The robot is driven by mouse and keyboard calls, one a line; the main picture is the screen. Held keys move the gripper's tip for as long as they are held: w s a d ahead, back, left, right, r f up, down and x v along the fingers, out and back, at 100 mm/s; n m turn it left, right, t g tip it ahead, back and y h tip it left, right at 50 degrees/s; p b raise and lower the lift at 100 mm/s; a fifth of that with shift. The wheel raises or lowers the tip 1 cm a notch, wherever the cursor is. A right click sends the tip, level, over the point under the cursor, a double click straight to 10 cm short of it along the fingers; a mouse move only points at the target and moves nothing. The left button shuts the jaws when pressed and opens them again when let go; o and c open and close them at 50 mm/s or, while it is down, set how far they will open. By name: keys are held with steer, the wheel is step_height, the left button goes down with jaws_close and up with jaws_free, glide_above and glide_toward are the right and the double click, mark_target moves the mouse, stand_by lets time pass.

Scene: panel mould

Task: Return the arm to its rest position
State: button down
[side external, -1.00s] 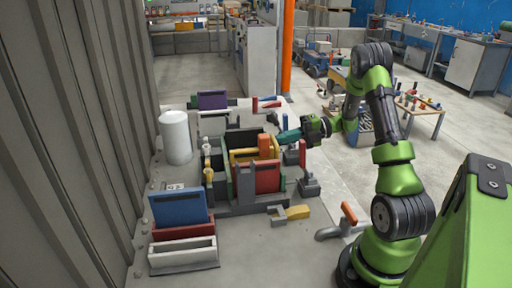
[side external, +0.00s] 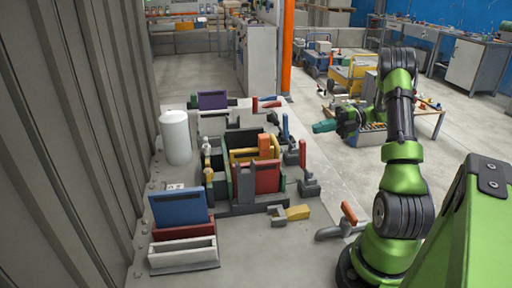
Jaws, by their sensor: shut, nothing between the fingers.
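My gripper (side external: 318,127) has teal fingers that look closed, with nothing visible between them. It hangs out to the right of the panel mould, pointing left, clear of the table's parts. My green and black arm (side external: 400,130) stands raised at the right. The panel mould (side external: 232,204) sits on the table, with red (side external: 267,177), yellow (side external: 243,155) and orange (side external: 264,146) panels upright in it. No part of the mould is touched by my gripper.
A blue panel (side external: 178,207) stands in a red holder near a white tray (side external: 182,254). A white cylinder (side external: 175,137) stands at the left by a ribbed wall. Clamps with red (side external: 302,153) and orange (side external: 349,212) handles line the mould's right. A wooden side table (side external: 428,122) stands behind my arm.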

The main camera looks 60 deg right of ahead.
steer(key=s+a+r+m+g+h, duration=0.1)
steer(key=a+r+m+h, duration=0.2)
steer(key=a+m, duration=0.7)
steer(key=s+a+r+m+g+h, duration=0.1)
steer(key=a+r+m+h, duration=0.2)
steer(key=a+m, duration=0.7)
steer(key=s+a+r+m+g+h, duration=0.2)
steer(key=a+r+m+h, duration=0.1)
steer(key=a+m, duration=0.7)
steer(key=a, duration=0.3)
steer(key=shift+r+m, duration=0.3)
steer(key=shift+m, duration=0.1)
